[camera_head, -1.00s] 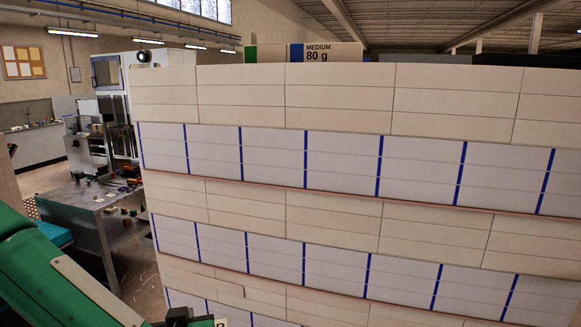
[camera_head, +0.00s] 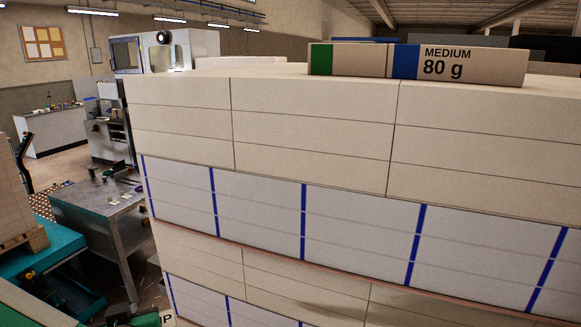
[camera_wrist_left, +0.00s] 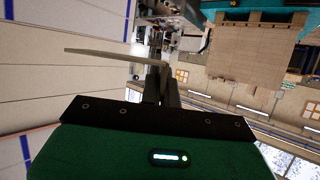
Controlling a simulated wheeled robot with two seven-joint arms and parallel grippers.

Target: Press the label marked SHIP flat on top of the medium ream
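The medium ream (camera_head: 455,66), a beige box end marked MEDIUM 80 g with green and blue bands, lies on top of the tall stack of reams in the head view. My left gripper (camera_head: 142,319) is at the bottom edge of the head view, low in front of the stack and well below the ream. A corner of the SHIP label (camera_head: 167,317) shows there, with only the end of its lettering visible. In the left wrist view, my left gripper (camera_wrist_left: 163,80) is shut on the thin, pale label (camera_wrist_left: 110,54), seen nearly edge-on. My right gripper is out of view.
The tall stack of beige and blue-banded white reams (camera_head: 310,115) fills the middle and right. A grey metal table (camera_head: 100,205) stands to its left. A teal platform (camera_head: 45,258) bears a pallet stack at far left.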

